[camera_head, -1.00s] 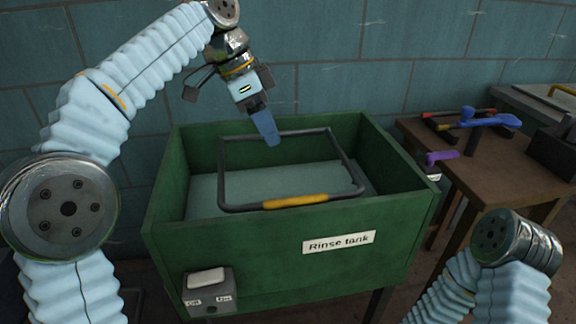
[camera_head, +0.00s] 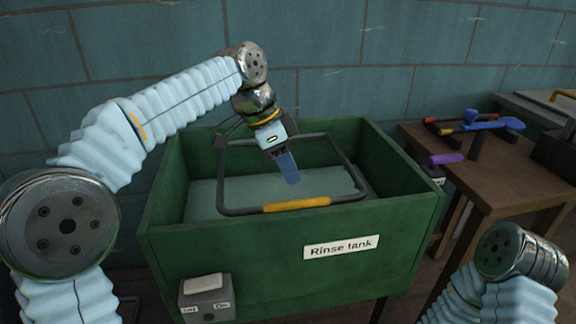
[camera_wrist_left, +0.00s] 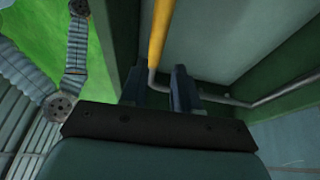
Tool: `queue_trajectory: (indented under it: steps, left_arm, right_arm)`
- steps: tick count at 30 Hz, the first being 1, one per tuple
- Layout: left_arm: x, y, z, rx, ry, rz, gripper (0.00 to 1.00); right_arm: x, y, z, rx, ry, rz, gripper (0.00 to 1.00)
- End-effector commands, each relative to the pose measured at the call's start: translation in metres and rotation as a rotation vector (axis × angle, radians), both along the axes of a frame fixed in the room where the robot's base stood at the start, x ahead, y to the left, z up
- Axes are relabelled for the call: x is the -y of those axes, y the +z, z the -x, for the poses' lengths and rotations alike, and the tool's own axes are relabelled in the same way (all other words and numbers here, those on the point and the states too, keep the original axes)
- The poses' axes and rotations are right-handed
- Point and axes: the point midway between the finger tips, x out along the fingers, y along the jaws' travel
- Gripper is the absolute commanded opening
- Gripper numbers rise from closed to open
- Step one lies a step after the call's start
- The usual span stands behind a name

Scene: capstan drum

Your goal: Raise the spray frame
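The spray frame (camera_head: 353,172) is a dark grey bar frame with a yellow grip (camera_head: 297,204) along its near side. It lies over the open top of the green rinse tank (camera_head: 270,255). My left gripper (camera_head: 291,180) points down over the tank, inside the frame's outline and a little behind the yellow grip. In the left wrist view the two fingers (camera_wrist_left: 160,88) stand apart, with nothing clasped between them. The yellow grip (camera_wrist_left: 161,30) shows just beyond the fingertips there. My right gripper is out of view; only part of that arm shows at the lower right.
A grey switch box (camera_head: 206,297) is on the tank's front at the lower left. A brown wooden table (camera_head: 480,180) at the right holds a blue tool (camera_head: 495,124) and a purple handle (camera_head: 447,158). A tiled wall (camera_head: 340,60) stands behind the tank.

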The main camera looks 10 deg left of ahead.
Motion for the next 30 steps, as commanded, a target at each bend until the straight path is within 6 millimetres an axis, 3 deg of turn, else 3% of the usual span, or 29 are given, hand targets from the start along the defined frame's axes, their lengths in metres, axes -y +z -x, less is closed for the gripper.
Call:
queue_trajectory:
  steps: [1,6,30]
  left_arm:
    - [0.0000,0.0000,0.0000,0.000,0.000,0.000,0.23]
    - [-0.0002,0.0000,-0.0001,0.000,0.000,0.000,0.00]
    - [-0.0002,0.0001,0.0000,0.000,0.000,0.000,0.00]
  right_arm:
    - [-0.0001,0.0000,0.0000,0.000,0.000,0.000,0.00]
    - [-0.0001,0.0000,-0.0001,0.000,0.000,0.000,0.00]
    - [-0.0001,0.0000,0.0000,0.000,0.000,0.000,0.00]
